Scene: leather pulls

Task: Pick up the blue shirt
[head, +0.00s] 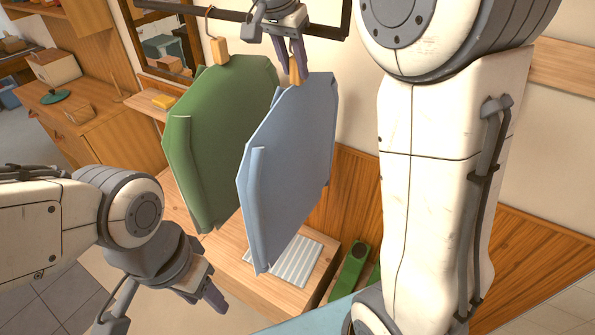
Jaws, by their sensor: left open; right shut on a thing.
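The blue shirt (290,160) hangs in the middle of the head view as a flat light-blue panel with a wooden block (296,70) at its top. My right gripper (293,72) is shut on that block at the top of the shirt, close to the dark rail. My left gripper (213,296) is open and empty at the lower left, below and to the left of the shirt and apart from it. The top of the block is partly hidden by the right gripper's fingers.
A green shirt (215,130) hangs from a hook on the dark rail (225,14), just left of the blue one. Below stands a wooden bench (255,285) with a pale ribbed tray (290,262). Green objects (349,270) sit to its right. A wooden cabinet (90,125) is at the left.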

